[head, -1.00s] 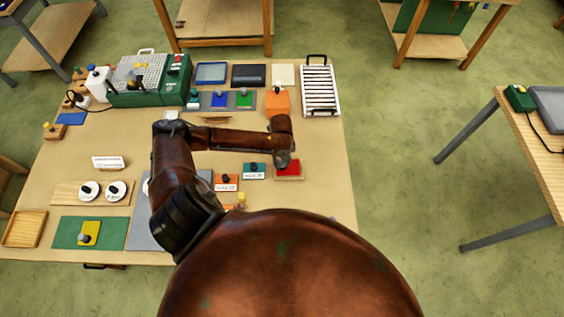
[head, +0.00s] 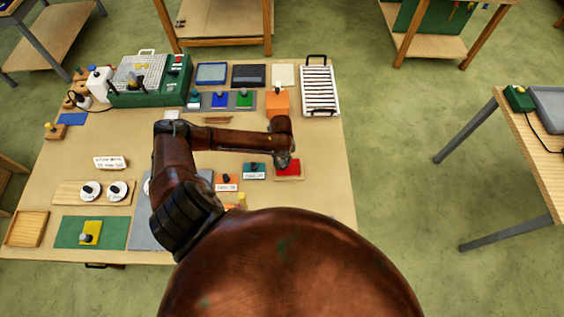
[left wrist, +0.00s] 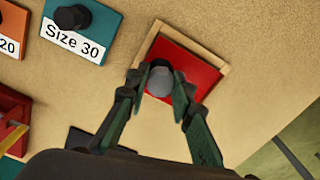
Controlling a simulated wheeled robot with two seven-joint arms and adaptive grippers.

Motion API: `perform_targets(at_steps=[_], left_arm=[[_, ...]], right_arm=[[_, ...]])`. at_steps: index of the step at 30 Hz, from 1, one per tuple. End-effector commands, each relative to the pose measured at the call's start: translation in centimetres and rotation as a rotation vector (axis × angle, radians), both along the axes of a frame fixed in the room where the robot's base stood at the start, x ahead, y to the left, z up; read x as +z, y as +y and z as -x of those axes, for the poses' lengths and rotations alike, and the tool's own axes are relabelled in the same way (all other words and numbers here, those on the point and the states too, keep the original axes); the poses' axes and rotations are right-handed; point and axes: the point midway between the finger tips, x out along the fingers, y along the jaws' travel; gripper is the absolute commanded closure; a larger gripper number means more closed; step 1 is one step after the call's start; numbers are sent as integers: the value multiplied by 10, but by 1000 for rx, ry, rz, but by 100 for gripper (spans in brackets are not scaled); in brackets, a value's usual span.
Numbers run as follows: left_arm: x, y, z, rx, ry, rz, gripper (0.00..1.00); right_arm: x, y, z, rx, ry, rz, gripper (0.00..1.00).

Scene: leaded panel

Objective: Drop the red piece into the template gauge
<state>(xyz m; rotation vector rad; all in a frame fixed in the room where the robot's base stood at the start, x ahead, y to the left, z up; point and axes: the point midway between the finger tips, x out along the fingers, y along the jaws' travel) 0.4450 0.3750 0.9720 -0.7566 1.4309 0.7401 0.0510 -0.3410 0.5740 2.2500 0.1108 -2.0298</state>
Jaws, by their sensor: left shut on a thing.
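The red piece (left wrist: 198,71) is a flat red square with a dark grey knob (left wrist: 160,84). It lies within a pale wooden edging (left wrist: 192,43), seen in the left wrist view along its far sides. I cannot tell whether this edging is the template gauge. My left gripper (left wrist: 160,77) is shut on the knob, a finger on each side. In the head view the left gripper (head: 282,161) is over the red piece (head: 291,169), near the table's right edge. The fingers and arm hide the near part of the piece. My right gripper is not in view.
A teal "Size 30" block (left wrist: 88,28) with a black knob and an orange block (left wrist: 9,32) are to the left. A dark red box (left wrist: 12,112) is at the lower left. The table's right edge (head: 350,165) is close, with floor beyond.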

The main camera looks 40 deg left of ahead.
Motion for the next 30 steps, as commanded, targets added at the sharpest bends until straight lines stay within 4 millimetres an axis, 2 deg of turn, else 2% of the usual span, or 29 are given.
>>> perform_targets(at_steps=[12,30], left_arm=[[-1,0,0,0,0,0,100],[-15,0,0,0,-1,-1,100]], right_arm=[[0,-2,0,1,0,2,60],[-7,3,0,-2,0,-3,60]])
